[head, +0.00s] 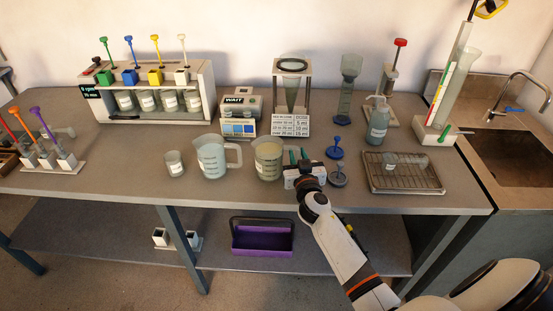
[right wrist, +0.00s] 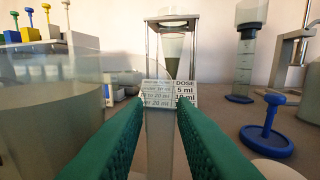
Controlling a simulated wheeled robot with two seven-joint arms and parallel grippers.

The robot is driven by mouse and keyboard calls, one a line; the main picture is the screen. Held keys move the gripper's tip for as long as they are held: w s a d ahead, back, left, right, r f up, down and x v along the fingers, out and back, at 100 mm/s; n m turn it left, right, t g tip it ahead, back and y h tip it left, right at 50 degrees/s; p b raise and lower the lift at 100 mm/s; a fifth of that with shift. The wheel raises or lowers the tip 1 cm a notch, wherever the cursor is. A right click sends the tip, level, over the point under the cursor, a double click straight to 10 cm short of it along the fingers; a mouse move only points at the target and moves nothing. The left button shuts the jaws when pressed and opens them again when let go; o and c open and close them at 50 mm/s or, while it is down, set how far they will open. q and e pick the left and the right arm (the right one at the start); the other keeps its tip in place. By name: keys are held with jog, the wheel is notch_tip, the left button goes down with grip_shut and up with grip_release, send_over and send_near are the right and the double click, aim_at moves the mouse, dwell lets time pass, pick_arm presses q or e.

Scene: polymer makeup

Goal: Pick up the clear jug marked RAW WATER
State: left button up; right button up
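Two clear jugs with marked sides stand on the bench in the head view. The left jug (head: 211,158) has its handle to the right. The right jug (head: 268,161) holds cloudy, yellowish liquid. Their labels are too small to read, so I cannot tell which says RAW WATER. My right gripper (head: 298,156) is just right of the right jug, its green fingers apart. In the right wrist view a large jug (right wrist: 50,125) is close on the left. A pale upright strip, seemingly its handle (right wrist: 160,145), shows between the open fingers (right wrist: 160,125). My left gripper is not in view.
A dose card (head: 289,125) and a framed cone (head: 291,85) stand behind the gripper. Blue (head: 335,152) and grey (head: 338,178) stands are to its right, then a wire-rack tray (head: 405,184). A small beaker (head: 175,163) stands left of the jugs.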

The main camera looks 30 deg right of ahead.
grip_shut()
jog(key=shift+r, duration=0.15)
